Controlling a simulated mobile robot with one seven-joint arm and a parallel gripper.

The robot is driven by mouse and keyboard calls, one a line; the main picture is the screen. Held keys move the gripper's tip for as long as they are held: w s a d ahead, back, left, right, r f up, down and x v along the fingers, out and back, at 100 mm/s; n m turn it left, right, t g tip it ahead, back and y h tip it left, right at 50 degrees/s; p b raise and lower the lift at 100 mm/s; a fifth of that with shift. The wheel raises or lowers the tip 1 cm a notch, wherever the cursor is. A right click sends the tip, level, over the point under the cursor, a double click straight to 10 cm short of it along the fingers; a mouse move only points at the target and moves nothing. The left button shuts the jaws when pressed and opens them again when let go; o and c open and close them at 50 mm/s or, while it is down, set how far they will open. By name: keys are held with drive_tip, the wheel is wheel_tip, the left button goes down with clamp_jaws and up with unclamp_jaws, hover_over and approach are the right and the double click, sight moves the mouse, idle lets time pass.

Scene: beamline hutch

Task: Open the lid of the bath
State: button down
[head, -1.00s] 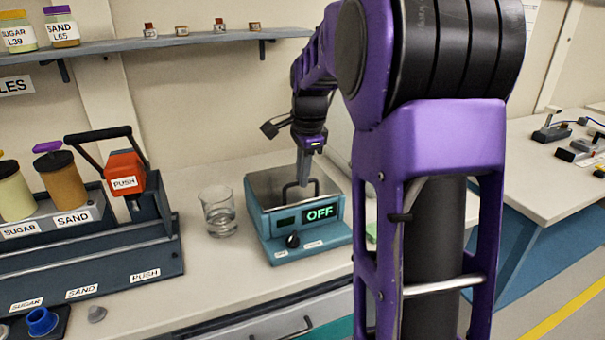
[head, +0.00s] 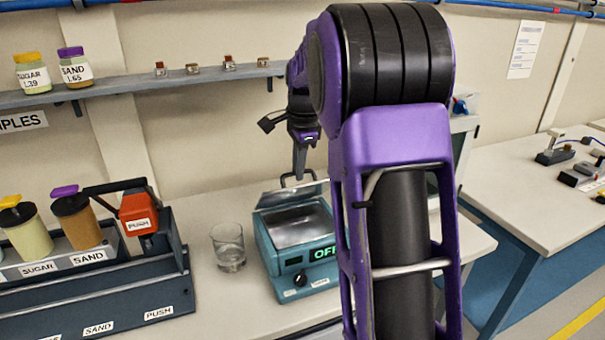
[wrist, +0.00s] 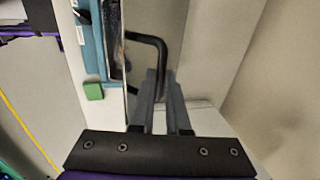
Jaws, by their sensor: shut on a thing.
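The teal bath (head: 290,262) stands on the bench, with a display reading OFF partly hidden by my arm. Its metal lid (head: 275,199) is raised at the back and tilted, and the bath's inside shows below it. My gripper (head: 299,176) is above the lid, shut on its dark handle (head: 290,182). In the wrist view the handle (wrist: 155,42) runs to the fingers of my gripper (wrist: 163,78), and the teal side of the bath (wrist: 93,45) is at the left.
A glass beaker (head: 228,248) stands just left of the bath. A dark dispenser rack (head: 110,295) with sugar and sand jars is further left. A shelf (head: 130,84) with jars and small samples runs above. A green block (wrist: 94,91) lies beside the bath.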

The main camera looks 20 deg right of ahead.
drive_tip(key=w, duration=1.2)
drive_tip(key=shift+w+r, duration=0.15)
drive_tip(key=shift+r, duration=0.15)
drive_tip(key=shift+w+r, duration=0.1)
drive_tip(key=c, duration=0.9)
unclamp_jaws()
drive_tip(key=v, duration=1.2)
